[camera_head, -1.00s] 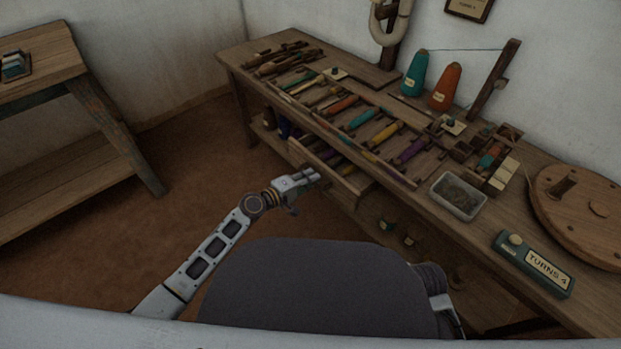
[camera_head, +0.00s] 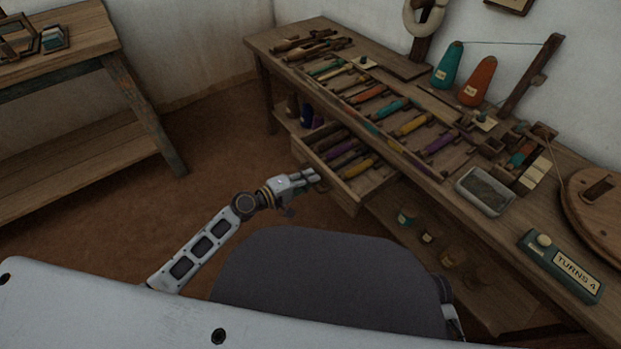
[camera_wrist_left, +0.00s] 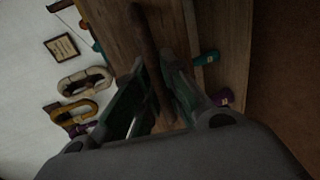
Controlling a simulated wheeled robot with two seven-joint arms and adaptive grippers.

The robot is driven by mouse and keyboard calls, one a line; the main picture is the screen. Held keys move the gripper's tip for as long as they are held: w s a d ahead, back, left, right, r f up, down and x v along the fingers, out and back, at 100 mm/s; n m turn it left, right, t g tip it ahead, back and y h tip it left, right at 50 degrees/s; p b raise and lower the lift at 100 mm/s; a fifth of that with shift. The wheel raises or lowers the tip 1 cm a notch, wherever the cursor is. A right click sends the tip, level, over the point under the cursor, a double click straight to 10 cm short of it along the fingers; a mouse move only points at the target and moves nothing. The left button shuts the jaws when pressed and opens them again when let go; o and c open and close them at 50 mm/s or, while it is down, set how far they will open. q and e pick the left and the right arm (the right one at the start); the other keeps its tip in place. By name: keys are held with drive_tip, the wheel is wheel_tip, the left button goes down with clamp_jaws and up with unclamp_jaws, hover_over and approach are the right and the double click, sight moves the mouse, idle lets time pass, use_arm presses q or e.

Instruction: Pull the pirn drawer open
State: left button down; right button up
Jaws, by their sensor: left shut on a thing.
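The pirn drawer (camera_head: 376,186) sits under the long bench top and stands partly open, with several pirns (camera_head: 346,158) in purple, yellow and other colours showing inside. My left gripper (camera_head: 314,180) is at the drawer's front. In the left wrist view my left gripper (camera_wrist_left: 160,92) has its fingers on either side of a brown wooden bar (camera_wrist_left: 150,55) at the drawer front, and it is shut on it. The exact contact is dark and partly hidden by the fingers.
The bench top (camera_head: 405,160) carries rows of coloured pirns, teal and orange cones (camera_head: 478,82), a grey tray (camera_head: 485,190) and a counter box (camera_head: 560,266). Small spools (camera_head: 427,236) stand on the shelf below. Another wooden table (camera_head: 75,60) is at left, with open floor between.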

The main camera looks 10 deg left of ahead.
use_arm(q)
drive_tip(key=c, duration=1.5)
unclamp_jaws()
drive_tip(key=shift+v, duration=6)
